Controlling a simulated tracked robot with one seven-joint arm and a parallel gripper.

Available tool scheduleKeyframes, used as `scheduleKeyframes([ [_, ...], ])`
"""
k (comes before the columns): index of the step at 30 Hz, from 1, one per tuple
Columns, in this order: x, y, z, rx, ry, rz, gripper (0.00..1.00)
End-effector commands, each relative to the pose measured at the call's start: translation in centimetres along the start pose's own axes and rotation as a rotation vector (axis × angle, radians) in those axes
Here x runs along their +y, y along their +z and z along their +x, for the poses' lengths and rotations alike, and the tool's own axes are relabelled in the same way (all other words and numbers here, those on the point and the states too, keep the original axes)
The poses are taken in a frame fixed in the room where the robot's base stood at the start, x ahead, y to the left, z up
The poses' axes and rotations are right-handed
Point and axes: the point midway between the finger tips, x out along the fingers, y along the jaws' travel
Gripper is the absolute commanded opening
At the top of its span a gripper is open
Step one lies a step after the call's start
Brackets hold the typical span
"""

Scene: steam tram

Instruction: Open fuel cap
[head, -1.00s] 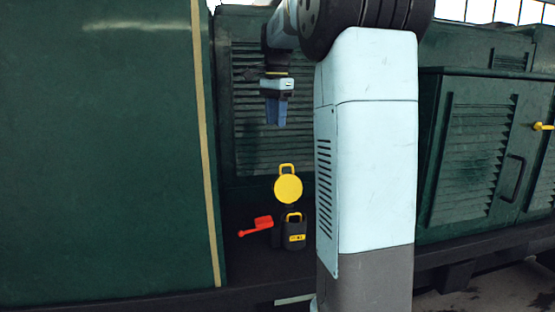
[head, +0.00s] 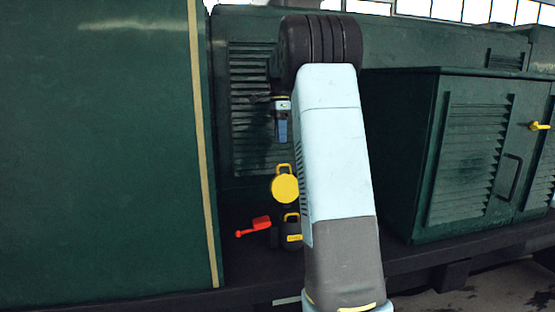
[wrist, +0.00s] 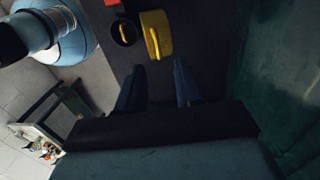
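The yellow round cap (head: 285,188) with a loop handle on top stands upright above a black body (head: 291,233) with a yellow handle and label. In the wrist view the yellow cap (wrist: 157,36) is seen from above, beside the round black body (wrist: 124,33). How the cap joins the body is hidden. My gripper (head: 282,132) hangs fingers down above the cap, apart from it. Its two blue fingers show apart with nothing between them in the wrist view (wrist: 158,76).
A red lever (head: 254,226) sticks out left of the black body. A dark green panel (head: 100,150) stands at the left, a louvred wall (head: 250,110) behind, and a green cabinet (head: 470,150) at the right. My arm covers the space right of the cap.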

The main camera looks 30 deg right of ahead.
Motion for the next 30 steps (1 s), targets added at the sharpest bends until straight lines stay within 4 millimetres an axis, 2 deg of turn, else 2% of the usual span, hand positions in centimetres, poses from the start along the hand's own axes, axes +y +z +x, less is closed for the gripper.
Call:
scheduleKeyframes([
  [6, 0.1, 0.0, 3.9, 0.000, 0.002, -0.001, 0.36],
  [13, 0.0, 0.0, 6.9, 0.001, 0.001, -0.001, 0.36],
  [18, 0.0, 0.1, 7.9, 0.001, 0.000, -0.002, 0.36],
  [27, 0.0, 0.1, 8.1, 0.001, -0.001, -0.002, 0.36],
  [30, 0.0, 0.1, 8.1, 0.001, -0.001, -0.003, 0.28],
])
